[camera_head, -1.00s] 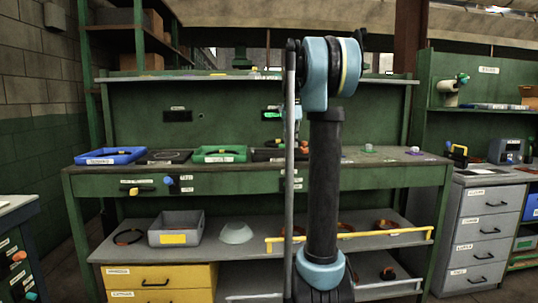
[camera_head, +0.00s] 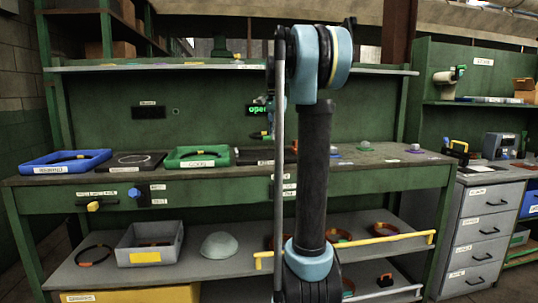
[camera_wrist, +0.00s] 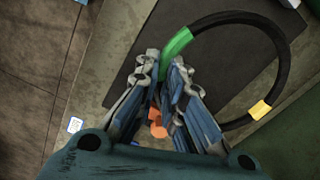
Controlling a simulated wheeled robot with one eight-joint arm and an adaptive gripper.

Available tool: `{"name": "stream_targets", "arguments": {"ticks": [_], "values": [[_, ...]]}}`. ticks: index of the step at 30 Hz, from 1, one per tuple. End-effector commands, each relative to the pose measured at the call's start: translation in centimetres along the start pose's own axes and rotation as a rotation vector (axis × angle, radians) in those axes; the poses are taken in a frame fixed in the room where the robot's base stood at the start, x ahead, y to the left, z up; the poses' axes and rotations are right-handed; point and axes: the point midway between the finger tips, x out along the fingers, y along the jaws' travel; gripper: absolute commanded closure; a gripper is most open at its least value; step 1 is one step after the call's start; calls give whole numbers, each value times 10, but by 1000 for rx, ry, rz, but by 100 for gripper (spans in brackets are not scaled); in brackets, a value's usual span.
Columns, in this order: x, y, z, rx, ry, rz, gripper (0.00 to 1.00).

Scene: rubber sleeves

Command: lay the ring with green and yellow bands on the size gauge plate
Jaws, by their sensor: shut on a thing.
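My gripper (camera_wrist: 167,66) is shut on the green band of a black ring (camera_wrist: 283,52) in the wrist view. The ring's yellow band (camera_wrist: 260,110) is at the lower right, clear of the fingers. Behind the ring lies a dark flat surface on grey; I cannot tell the gap between them.
A blue tray (camera_head: 65,168) and a green tray (camera_head: 198,165) flank the dark plate on the bench (camera_head: 400,161). The lower shelf holds a grey bin (camera_head: 150,239), a pale dome (camera_head: 220,245) and several rings, with a yellow rail (camera_head: 395,238) along its front.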

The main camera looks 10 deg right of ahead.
Motion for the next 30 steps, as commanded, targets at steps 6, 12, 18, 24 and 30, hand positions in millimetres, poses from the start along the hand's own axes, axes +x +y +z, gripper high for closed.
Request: {"name": "stream_targets", "arguments": {"ticks": [6, 12, 18, 24, 30], "values": [[30, -2, 7, -10, 0, 0, 100], [42, -3, 8, -12, 0, 0, 100], [68, -3, 8, -12, 0, 0, 100], [77, -3, 8, -11, 0, 0, 100], [77, -3, 8, -11, 0, 0, 86]]}}
